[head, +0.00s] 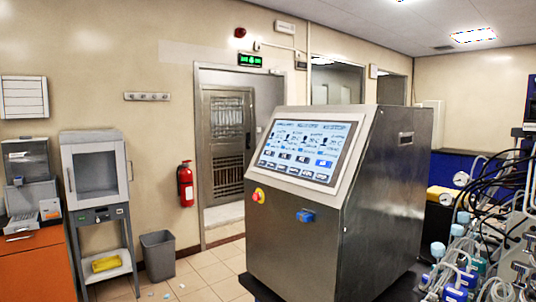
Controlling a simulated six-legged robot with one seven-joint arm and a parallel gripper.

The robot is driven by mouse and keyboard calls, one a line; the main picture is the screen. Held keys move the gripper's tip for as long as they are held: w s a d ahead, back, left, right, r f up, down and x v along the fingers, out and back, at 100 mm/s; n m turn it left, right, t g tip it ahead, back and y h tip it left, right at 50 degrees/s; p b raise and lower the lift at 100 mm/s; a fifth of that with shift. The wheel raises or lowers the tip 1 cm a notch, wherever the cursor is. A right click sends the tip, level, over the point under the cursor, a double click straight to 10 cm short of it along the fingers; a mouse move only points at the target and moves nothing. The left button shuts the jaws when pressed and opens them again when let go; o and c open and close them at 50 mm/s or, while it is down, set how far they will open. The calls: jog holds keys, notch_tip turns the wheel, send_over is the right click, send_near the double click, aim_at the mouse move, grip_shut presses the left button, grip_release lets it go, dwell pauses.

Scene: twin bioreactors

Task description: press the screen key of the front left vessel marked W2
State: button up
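A steel control cabinet (335,235) stands right of the middle in the head view. Its sloped screen (300,150) is lit and faces left and towards me. The screen shows several columns of small pictures and figures, with a row of keys along the lower part; one key (324,163) is bright blue. The lettering is too small to read, so I cannot tell which key is marked W2. A red and yellow button (258,195) and a blue fitting (306,215) sit below the screen. My gripper is not in view.
Tubes and fittings (465,265) crowd the right side. A fire extinguisher (186,184) hangs by a doorway (222,150). A grey bin (158,255), a white cabinet (98,170) and an orange cabinet (38,268) stand left. The tiled floor (200,275) between is mostly open, with small scraps.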

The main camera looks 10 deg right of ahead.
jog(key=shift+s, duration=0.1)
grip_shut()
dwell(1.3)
